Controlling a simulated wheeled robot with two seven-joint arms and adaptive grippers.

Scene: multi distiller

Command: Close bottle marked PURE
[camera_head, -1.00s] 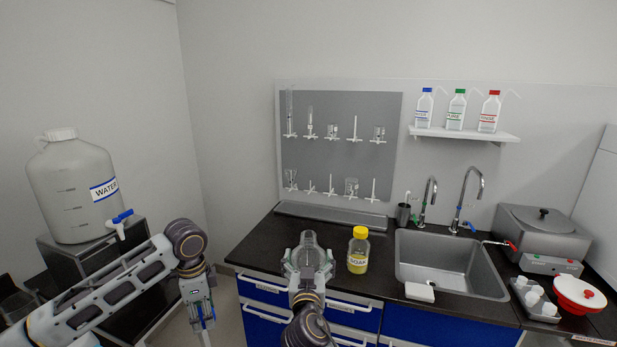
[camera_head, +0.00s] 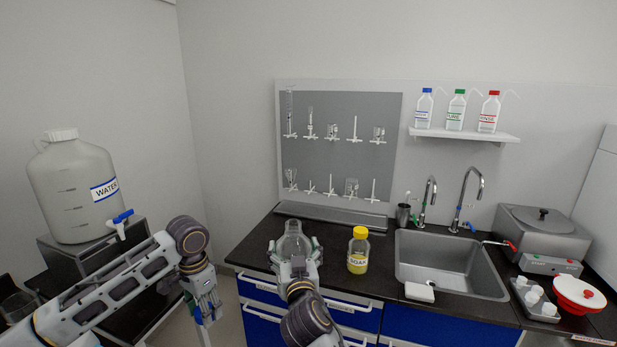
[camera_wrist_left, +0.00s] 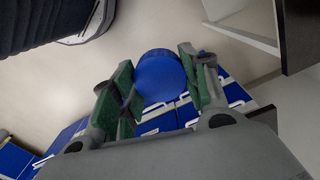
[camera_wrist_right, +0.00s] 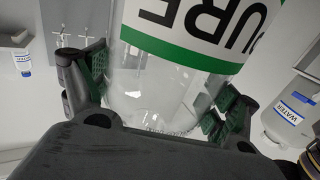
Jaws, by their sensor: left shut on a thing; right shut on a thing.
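The clear bottle marked PURE (camera_wrist_right: 160,85), with a green-striped label, is between the fingers of my right gripper (camera_wrist_right: 158,98). In the head view, the bottle (camera_head: 292,238) is held over the counter's front left part by my right gripper (camera_head: 295,258); no cap shows on it. My left gripper (camera_wrist_left: 158,85) is shut on a round blue cap (camera_wrist_left: 158,75). The cap is hard to make out there.
A yellow-capped SOAP bottle (camera_head: 358,250) stands on the counter close to the right of the held bottle. The sink (camera_head: 450,265) is further right. A large WATER jug (camera_head: 75,185) stands at left. Several wash bottles (camera_head: 456,110) stand on a wall shelf.

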